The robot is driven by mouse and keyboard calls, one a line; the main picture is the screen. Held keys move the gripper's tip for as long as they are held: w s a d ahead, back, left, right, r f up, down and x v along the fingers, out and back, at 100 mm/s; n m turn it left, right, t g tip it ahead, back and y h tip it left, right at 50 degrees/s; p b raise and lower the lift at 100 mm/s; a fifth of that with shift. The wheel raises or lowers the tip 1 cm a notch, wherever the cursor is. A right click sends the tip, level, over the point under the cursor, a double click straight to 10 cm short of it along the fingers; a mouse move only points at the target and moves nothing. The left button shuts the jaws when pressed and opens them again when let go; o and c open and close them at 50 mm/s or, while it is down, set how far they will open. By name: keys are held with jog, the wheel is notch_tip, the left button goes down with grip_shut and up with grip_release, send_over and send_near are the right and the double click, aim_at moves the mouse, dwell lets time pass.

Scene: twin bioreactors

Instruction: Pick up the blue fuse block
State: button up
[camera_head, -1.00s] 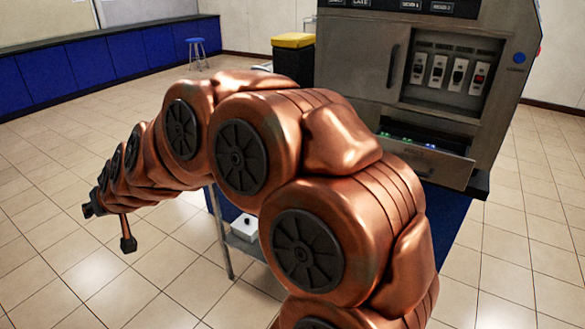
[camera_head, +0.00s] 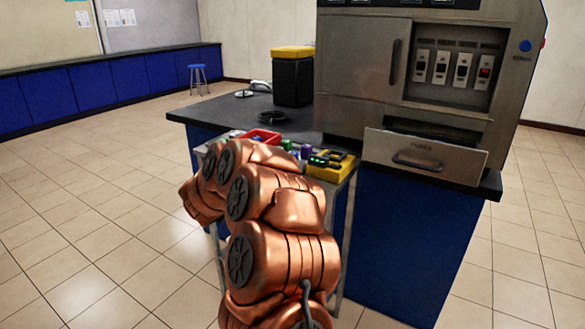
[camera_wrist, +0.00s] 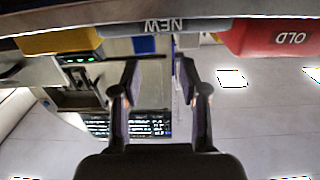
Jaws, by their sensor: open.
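My gripper (camera_wrist: 158,72) is open and empty in the wrist view, its two dark fingers apart. In the head view it is hidden behind my arm, which reaches over the small cart. A small purple-blue block (camera_head: 306,151) stands among small coloured items on the cart; I cannot tell for sure that it is the blue fuse block. In the upside-down wrist view, a narrow blue patch (camera_wrist: 177,39) shows beyond the fingers near a bin labelled NEW (camera_wrist: 163,25); what it is stays unclear.
A red bin (camera_head: 262,137), labelled OLD in the wrist view (camera_wrist: 275,38), is on the cart. The FUSES drawer (camera_head: 425,158) stands open. Floor at left is clear.

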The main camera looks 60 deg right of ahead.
aim_at(293, 152)
jog(key=d, duration=0.1)
jog(key=s+d+g, duration=0.1)
jog(key=s+d, duration=0.1)
jog(key=shift+f+m+g, duration=0.3)
jog(key=shift+d+r+b, duration=0.15)
jog(key=shift+d+b, duration=0.1)
jog(key=shift+d, duration=1.2)
jog(key=shift+d+r+b, duration=0.15)
jog(key=shift+d+b, duration=0.1)
jog(key=shift+d, duration=1.15)
grip_shut()
